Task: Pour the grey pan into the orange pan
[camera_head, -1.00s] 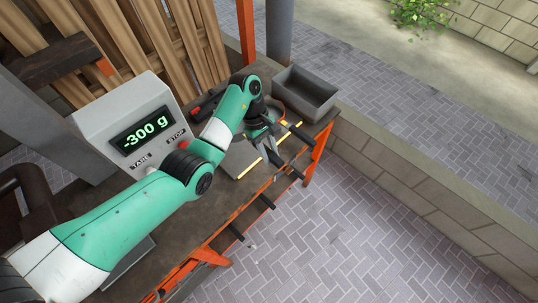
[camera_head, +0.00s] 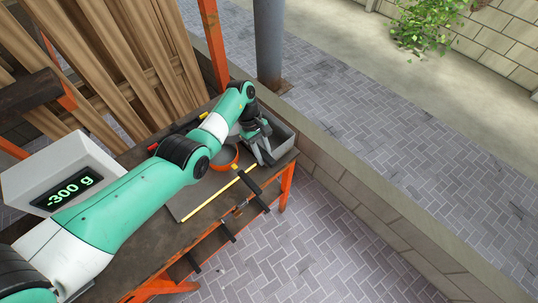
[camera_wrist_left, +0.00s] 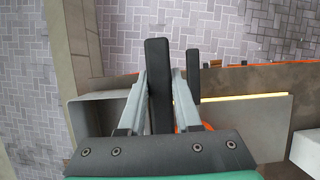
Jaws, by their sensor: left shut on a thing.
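My left gripper (camera_head: 264,158) is over the far right end of the workbench, close to the orange pan. In the left wrist view, its fingers (camera_wrist_left: 158,90) are shut on a black handle (camera_wrist_left: 158,70), apparently the grey pan's. The pan body is hidden behind the gripper and wrist, so its tilt and contents cannot be told. The orange pan (camera_head: 225,158) stands on the bench just left of the gripper, partly covered by my arm. Its dark handle (camera_head: 249,180) points toward the front edge. My right gripper is not in view.
A grey rectangular bin (camera_head: 284,143) stands at the bench's right end, close beside the gripper. A scale (camera_head: 30,170) reading -300 g is at the left. A yellow strip (camera_head: 215,197) runs along a grey plate. Wooden boards (camera_head: 130,60) lean behind the bench.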

